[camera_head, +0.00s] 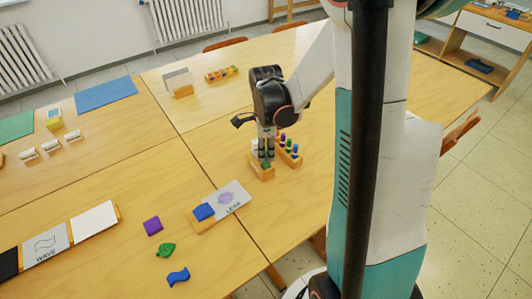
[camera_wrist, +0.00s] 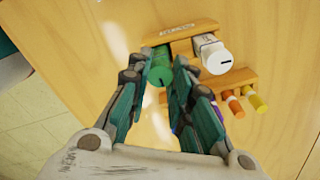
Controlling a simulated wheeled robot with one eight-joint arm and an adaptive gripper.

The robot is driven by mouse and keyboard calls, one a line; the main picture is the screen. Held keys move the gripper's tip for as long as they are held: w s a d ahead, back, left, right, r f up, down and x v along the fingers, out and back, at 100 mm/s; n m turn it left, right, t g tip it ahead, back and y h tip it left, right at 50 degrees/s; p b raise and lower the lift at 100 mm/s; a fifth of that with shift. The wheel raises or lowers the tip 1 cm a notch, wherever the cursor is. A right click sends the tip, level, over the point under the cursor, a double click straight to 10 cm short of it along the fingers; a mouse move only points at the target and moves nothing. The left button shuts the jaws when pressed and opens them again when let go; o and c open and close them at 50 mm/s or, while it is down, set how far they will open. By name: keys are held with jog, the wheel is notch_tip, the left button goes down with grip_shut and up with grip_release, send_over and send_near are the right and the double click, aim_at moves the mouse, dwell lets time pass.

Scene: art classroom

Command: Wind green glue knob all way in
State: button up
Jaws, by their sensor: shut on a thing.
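My gripper (camera_wrist: 166,72) is shut on the knob, one finger on each side. In the head view my gripper (camera_head: 265,150) points down over the holder (camera_head: 262,174), and a little green (camera_head: 266,165) shows below the fingers. The fingers hide the knob's sides.
A rack of coloured markers (camera_head: 289,150) stands close by on the right. A LEAF card (camera_head: 231,197) and a green leaf shape (camera_head: 165,250) lie on the table toward the front left.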

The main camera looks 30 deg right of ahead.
jog(key=n, duration=0.5)
jog(key=o, duration=1.5)
jog(key=shift+o, duration=0.2)
jog(key=m, duration=0.5)
jog(key=shift+b, duration=0.3)
jog(key=m, duration=0.6)
